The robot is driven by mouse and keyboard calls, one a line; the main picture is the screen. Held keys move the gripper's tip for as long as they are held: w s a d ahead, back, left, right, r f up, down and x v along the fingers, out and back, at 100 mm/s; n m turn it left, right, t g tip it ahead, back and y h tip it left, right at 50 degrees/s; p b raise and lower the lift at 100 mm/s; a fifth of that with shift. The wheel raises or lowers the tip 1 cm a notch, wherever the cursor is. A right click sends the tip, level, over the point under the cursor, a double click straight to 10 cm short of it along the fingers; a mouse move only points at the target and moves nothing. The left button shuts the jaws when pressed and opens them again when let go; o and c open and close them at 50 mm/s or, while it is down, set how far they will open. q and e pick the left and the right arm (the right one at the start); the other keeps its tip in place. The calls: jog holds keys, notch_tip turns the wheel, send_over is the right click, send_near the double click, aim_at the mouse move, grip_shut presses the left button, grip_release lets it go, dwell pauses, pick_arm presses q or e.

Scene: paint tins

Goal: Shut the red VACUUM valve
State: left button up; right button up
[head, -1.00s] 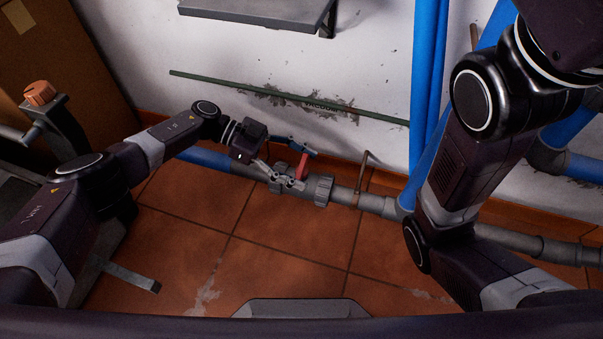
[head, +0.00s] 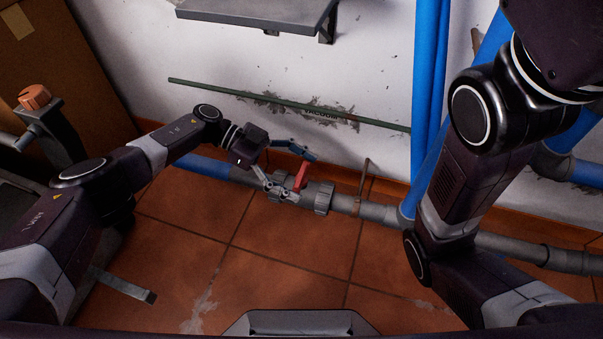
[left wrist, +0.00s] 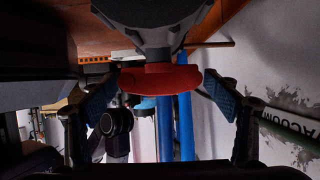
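The red valve handle (head: 301,177) stands up from a grey valve body (head: 318,197) on the low pipe along the wall. In the left wrist view the handle (left wrist: 160,79) is a wide red bar below the grey valve body (left wrist: 155,25). My left gripper (head: 287,172) is open, with its blue-padded fingers on either side of the handle.
A thin green pipe (head: 250,95) marked VACUUM runs along the wall above the valve. A grey shelf (head: 255,14) is higher up. Blue pipes (head: 428,90) stand to the right, and a brown box (head: 50,50) is at the left. The tiled floor (head: 285,255) in front is mostly clear.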

pick_arm(q)
jog(key=v, duration=1.1)
jog(key=shift+w+a+r, duration=0.15)
jog(key=shift+a, duration=0.35)
